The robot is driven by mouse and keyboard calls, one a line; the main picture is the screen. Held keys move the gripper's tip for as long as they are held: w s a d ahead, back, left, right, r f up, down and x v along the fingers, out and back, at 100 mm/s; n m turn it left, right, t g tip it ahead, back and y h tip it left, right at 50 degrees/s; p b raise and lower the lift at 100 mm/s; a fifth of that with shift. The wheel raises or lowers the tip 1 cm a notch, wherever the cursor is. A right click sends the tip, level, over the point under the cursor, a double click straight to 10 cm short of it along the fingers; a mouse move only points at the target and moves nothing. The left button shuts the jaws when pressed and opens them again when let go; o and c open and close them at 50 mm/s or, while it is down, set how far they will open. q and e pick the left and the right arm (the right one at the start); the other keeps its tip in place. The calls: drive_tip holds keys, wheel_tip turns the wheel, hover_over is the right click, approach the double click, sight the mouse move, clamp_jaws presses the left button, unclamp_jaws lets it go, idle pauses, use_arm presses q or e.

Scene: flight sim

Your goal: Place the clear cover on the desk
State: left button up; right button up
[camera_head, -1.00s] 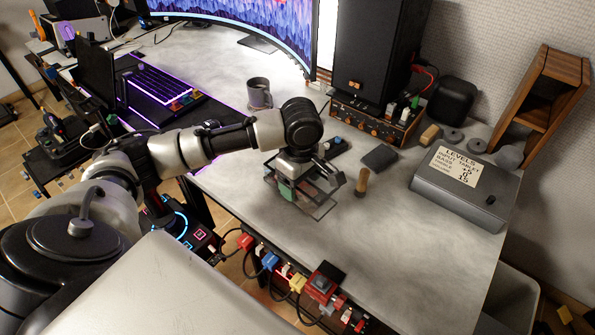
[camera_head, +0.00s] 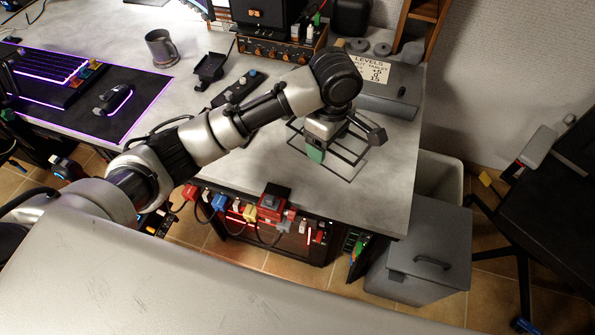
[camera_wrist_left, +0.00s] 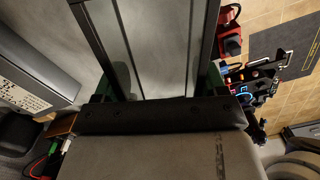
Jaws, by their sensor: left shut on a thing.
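The clear cover (camera_head: 345,156) is a see-through box with thin dark edges. My left gripper (camera_head: 340,142) is shut on it from above, over the front right part of the grey desk (camera_head: 270,158). Whether its underside touches the desk cannot be told. In the left wrist view the clear cover (camera_wrist_left: 155,45) runs up the middle between the green-edged fingers, with the grey desk showing through it. The gripper hides part of the cover in the head view. My right gripper is not in view.
A grey box with a levels note (camera_head: 385,98) stands just behind the cover. A dark control strip (camera_head: 238,88), a phone-like stand (camera_head: 210,68) and a mug (camera_head: 160,48) lie to the left. Colored plugs (camera_head: 270,203) line the front edge. A grey bin (camera_head: 425,255) stands below right.

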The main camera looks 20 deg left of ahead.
use_arm(q)
drive_tip(key=d, duration=0.2)
drive_tip(key=shift+s+d+r, duration=0.1)
drive_tip(key=shift+s+d, duration=0.2)
drive_tip(key=shift+d, duration=0.1)
drive_tip(key=shift+m, duration=0.3)
drive_tip(key=w+a+f, duration=0.1)
drive_tip(key=a+f, duration=0.1)
drive_tip(key=a, duration=0.1)
drive_tip(key=w+a+f, duration=0.1)
drive_tip(key=a+f, duration=0.1)
drive_tip(key=a, duration=0.1)
drive_tip(key=w+a+f, duration=0.1)
drive_tip(key=a+f, duration=0.1)
drive_tip(key=a, duration=0.2)
drive_tip(key=shift+f, duration=0.2)
drive_tip(key=shift+a+f, duration=0.4)
drive_tip(key=shift+a, duration=0.05)
wheel_tip(320, 180, down, 4)
drive_tip(key=shift+r+b, duration=0.1)
drive_tip(key=shift+b, duration=0.2)
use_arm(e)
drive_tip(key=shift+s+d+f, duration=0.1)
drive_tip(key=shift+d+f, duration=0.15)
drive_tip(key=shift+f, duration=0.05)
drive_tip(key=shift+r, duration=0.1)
use_arm(q)
drive_tip(key=o, duration=0.9)
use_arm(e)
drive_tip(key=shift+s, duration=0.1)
